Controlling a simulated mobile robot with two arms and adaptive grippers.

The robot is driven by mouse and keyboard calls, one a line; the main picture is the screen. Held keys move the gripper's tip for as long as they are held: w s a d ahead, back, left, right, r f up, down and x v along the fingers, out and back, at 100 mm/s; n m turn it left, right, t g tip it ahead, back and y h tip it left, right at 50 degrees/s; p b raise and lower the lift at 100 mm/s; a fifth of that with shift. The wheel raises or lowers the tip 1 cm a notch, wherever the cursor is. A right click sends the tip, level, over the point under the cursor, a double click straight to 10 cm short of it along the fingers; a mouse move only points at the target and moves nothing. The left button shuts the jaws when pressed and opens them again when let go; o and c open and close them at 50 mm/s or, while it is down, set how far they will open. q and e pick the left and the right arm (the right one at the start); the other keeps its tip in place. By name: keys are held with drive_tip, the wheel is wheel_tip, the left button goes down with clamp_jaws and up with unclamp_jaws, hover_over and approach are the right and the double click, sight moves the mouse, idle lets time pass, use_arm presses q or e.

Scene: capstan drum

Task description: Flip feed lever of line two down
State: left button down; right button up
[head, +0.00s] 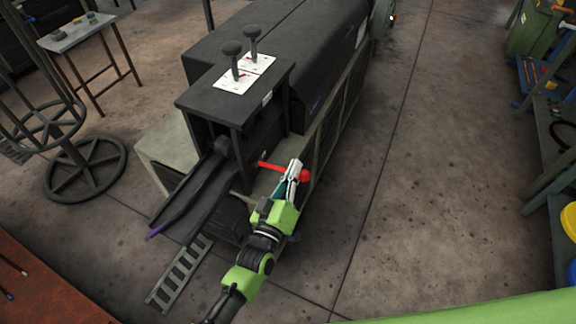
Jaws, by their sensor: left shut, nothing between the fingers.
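A red lever (267,165) with a round red knob (305,176) sticks out sideways low on the front of the dark machine (238,97). My left gripper (295,166) is shut and empty, and its fingers cover the middle of the red lever. I cannot tell whether the fingers touch it. Two black knobbed levers, a left one (232,48) and a right one (251,32), stand upright on white plates (234,82) on top of the housing. The plate markings are too small to read, so I cannot tell which lever belongs to line two. My right gripper is out of view.
A dark chute (187,205) slopes from the machine's front above a grey ladder-like rack (180,272) on the floor. A round metal stand (84,168) and a small table (76,34) stand at left. Shelving (556,128) lines the right. The floor between (440,170) is clear.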

use_arm(q)
drive_tip(key=shift+s+d+f+m+b, duration=0.2)
drive_tip(key=shift+f+m+b, duration=0.15)
drive_tip(key=shift+f+m, duration=0.2)
drive_tip(key=shift+s+d+f+m+b, duration=0.15)
drive_tip(key=shift+f+m+b, duration=0.25)
drive_tip(key=shift+f, duration=0.2)
